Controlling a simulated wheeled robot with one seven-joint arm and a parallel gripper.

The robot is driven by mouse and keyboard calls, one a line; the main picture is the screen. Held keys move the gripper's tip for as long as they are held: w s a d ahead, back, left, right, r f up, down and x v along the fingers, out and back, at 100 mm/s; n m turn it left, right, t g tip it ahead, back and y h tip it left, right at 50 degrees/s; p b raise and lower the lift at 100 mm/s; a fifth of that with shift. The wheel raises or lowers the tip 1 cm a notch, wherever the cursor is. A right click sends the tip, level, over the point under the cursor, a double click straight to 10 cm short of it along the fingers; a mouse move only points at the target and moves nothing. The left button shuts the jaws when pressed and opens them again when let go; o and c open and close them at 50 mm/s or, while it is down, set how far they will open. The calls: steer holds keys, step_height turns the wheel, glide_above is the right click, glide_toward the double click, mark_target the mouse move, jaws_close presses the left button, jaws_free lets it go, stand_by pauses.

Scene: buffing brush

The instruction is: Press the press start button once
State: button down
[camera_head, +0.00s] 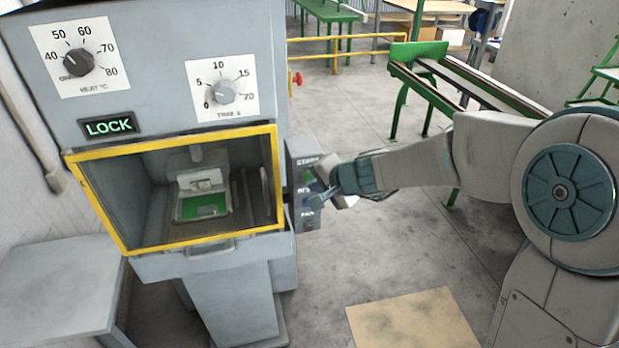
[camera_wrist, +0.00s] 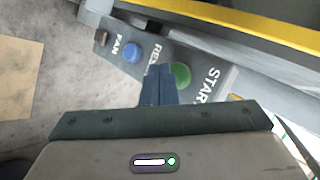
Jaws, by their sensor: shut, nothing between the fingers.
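The press machine (camera_head: 210,255) stands at left in the head view. A grey control box (camera_head: 301,158) is on its right side. In the wrist view a round green button (camera_wrist: 181,75) sits beside the word START on this panel. My gripper (camera_head: 318,197) is at the front of the box; its closed fingers (camera_wrist: 160,70) overlap the left edge of the green button in the wrist view. Whether they touch it cannot be told. A blue button (camera_wrist: 133,53) lies to the left, between the FAN label and a partly hidden label.
The yellow-framed window (camera_head: 280,190) is next to the box. A LOCK display (camera_head: 109,127) glows green above it. A small red knob (camera_head: 297,79) is on the machine's side. Green-legged benches (camera_head: 405,75) stand behind; a tan board (camera_head: 418,320) lies on the floor.

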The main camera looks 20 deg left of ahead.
steer(key=shift+w+a, duration=0.1)
steer(key=shift+w, duration=0.05)
stand_by(0.7)
steer(key=shift+w+a, duration=0.1)
steer(key=shift+w, duration=0.1)
steer(key=shift+w+a, duration=0.25)
steer(key=shift+w, duration=0.2)
stand_by(0.8)
steer(key=shift+s, duration=0.1)
steer(key=shift+s+d+b, duration=0.45)
steer(key=shift+s+b, duration=0.05)
steer(key=shift+s, duration=0.15)
steer(key=shift+s+d, duration=0.1)
steer(key=s+b, duration=0.1)
steer(key=s+d, duration=0.1)
steer(key=s+d+b, duration=0.1)
steer(key=s, duration=0.1)
steer(key=shift+d+b, duration=0.25)
steer(key=shift+b, duration=0.05)
